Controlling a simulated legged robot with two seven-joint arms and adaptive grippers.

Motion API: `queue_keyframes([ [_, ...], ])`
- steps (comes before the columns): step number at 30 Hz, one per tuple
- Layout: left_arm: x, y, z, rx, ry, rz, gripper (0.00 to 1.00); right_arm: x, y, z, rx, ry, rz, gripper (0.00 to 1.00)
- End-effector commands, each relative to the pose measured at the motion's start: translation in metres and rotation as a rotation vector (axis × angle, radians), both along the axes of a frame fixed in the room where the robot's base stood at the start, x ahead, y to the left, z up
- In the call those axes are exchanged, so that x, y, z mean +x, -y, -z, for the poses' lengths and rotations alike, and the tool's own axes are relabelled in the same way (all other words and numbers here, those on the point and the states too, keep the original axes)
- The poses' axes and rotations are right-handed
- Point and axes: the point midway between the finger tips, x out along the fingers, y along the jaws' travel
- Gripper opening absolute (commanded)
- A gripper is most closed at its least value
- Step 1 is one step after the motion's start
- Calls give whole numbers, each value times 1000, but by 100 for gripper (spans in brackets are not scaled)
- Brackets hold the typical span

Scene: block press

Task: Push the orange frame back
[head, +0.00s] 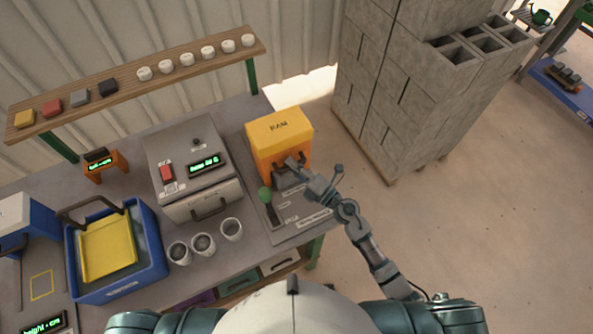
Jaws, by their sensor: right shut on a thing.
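The orange frame (264,163) stands on the right end of the workbench, with a yellow block lettered RAM (279,127) on top. A dark handle (281,158) is on its front. My right gripper (291,166) is at the front of the frame, shut at the handle, and partly covers the frame's lower front. The exact finger contact is too small to see. A lever with a green knob (265,194) stands in front of the frame, left of my right gripper. My left gripper is out of view.
A grey machine with a display (185,151) stands left of the frame. Several cups, one of them here (232,230), stand before it. A blue tray (155,245) is further left. A wooden shelf (126,87) runs behind. Stacked grey blocks (400,90) stand beyond the bench's right end.

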Motion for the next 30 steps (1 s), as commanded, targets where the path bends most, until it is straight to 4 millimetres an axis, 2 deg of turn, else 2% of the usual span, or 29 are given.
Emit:
queue_keyframes([
  [9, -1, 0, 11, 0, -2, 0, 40, 76, -34, 3, -2, -1, 0, 0],
  [15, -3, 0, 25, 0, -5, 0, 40, 116, -51, 5, -4, -2, 0, 0],
  [21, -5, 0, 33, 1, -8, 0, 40, 138, -61, 5, -4, -4, 0, 0],
  [30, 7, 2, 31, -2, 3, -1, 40, 144, -64, 4, -4, -6, 1, 0],
])
